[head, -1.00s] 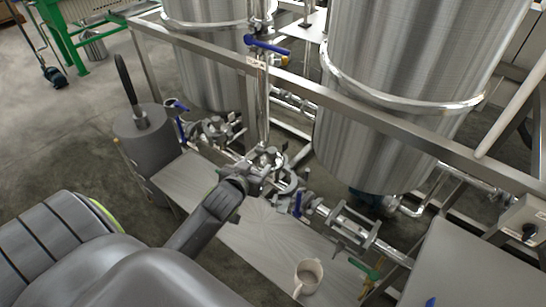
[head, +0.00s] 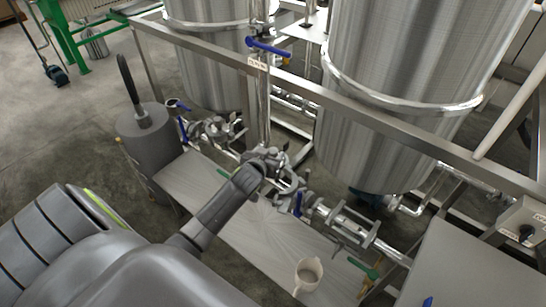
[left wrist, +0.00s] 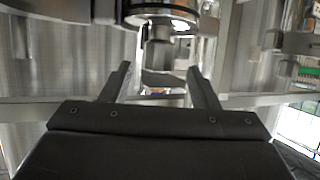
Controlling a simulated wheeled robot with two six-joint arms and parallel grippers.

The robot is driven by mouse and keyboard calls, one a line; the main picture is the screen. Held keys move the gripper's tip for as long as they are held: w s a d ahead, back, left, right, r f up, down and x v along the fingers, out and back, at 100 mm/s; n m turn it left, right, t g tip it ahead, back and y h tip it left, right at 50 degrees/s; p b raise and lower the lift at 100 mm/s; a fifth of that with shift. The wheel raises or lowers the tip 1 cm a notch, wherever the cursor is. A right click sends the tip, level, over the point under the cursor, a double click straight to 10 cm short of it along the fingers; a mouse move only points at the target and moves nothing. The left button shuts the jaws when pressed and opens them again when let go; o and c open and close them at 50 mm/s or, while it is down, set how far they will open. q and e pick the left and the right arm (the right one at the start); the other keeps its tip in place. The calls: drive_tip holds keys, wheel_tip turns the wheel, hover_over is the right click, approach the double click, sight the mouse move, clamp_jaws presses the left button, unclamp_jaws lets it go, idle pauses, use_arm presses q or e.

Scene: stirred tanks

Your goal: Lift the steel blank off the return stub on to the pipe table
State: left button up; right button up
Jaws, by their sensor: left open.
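My left gripper (head: 268,160) is among the steel pipe fittings in front of the tanks, over the far side of the low steel pipe table (head: 245,228). In the left wrist view its two fingers (left wrist: 160,80) are apart, with a smooth steel piece showing between and beyond them; I cannot tell whether they touch it. A round steel flange with a dark ring (left wrist: 160,17) is above the fingertips. I cannot tell the steel blank and the return stub from the fittings around the gripper, which partly hides them. My right gripper is not in view.
A beige jug (head: 308,274) and a green-handled valve (head: 368,270) are at the table's right end. A blue valve handle (head: 298,204) is close right of the gripper. A frame rail (head: 350,102) crosses behind. A grey cylinder (head: 146,135) stands left. The table's middle is bare.

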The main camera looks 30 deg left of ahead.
sight(273, 151)
use_arm(q)
drive_tip(key=shift+x, duration=1.55)
drive_tip(key=shift+d, duration=0.15)
clamp_jaws()
